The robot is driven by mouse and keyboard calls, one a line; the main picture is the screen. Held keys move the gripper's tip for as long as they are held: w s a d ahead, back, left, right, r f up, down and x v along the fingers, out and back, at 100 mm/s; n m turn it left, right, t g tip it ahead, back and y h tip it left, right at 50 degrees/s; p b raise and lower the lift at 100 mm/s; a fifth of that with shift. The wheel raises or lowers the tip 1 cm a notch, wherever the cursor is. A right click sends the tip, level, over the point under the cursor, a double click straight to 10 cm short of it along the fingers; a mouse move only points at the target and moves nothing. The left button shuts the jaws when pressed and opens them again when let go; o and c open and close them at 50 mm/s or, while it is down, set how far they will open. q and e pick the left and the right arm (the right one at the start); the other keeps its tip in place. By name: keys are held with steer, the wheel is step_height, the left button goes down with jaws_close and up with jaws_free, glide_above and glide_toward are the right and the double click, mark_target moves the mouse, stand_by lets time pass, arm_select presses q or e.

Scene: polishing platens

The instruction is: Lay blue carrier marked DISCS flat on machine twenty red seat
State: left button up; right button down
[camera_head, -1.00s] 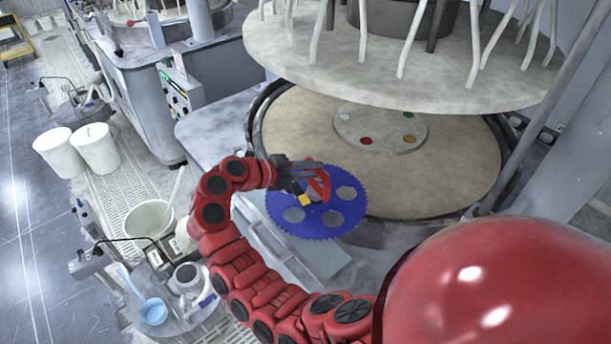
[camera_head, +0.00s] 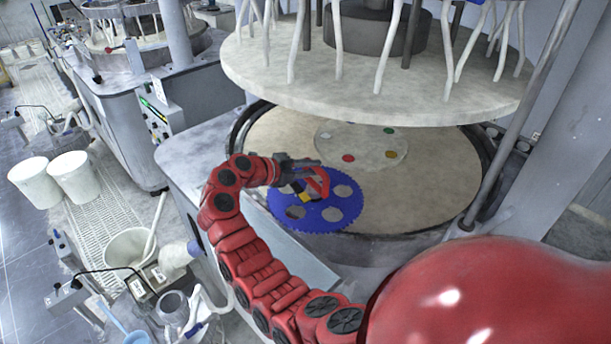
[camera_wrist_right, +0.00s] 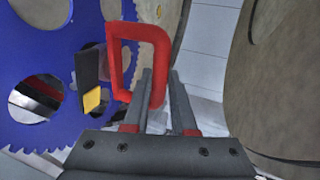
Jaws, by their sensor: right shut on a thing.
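The blue carrier (camera_head: 313,224) is a thin toothed disc with several round holes and a red loop handle (camera_head: 318,182). My right gripper (camera_head: 308,172) is shut on that handle and holds the carrier over the near left edge of the beige platen (camera_head: 262,150). In the right wrist view, the carrier (camera_wrist_right: 45,55) stands at the left with its red handle (camera_wrist_right: 112,65) at the fingers (camera_wrist_right: 160,85). No DISCS lettering is readable. A red spot (camera_head: 348,158) lies on the platen's central disc, with green, yellow and white spots. My left gripper is out of view.
A large upper plate (camera_head: 370,85) with white hoses hangs above the platen, leaving a gap between. A grey post (camera_head: 497,130) stands at the right. White buckets (camera_head: 75,177) and a neighbouring machine (camera_head: 130,110) are at the left.

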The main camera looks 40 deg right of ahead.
steer(key=shift+w+d+b, duration=0.15)
steer(key=shift+w+d, duration=0.05)
steer(key=shift+d, duration=0.4)
steer(key=shift+w+d+b, duration=0.15)
steer(key=shift+w+d, duration=0.05)
steer(key=shift+d, duration=0.4)
steer(key=w+d+f+b, duration=0.3)
steer(key=d+f+b, duration=0.3)
steer(key=d+b, duration=0.1)
steer(key=shift+f+b, duration=0.15)
steer(key=shift+b, duration=0.75)
steer(key=shift+f, duration=0.2)
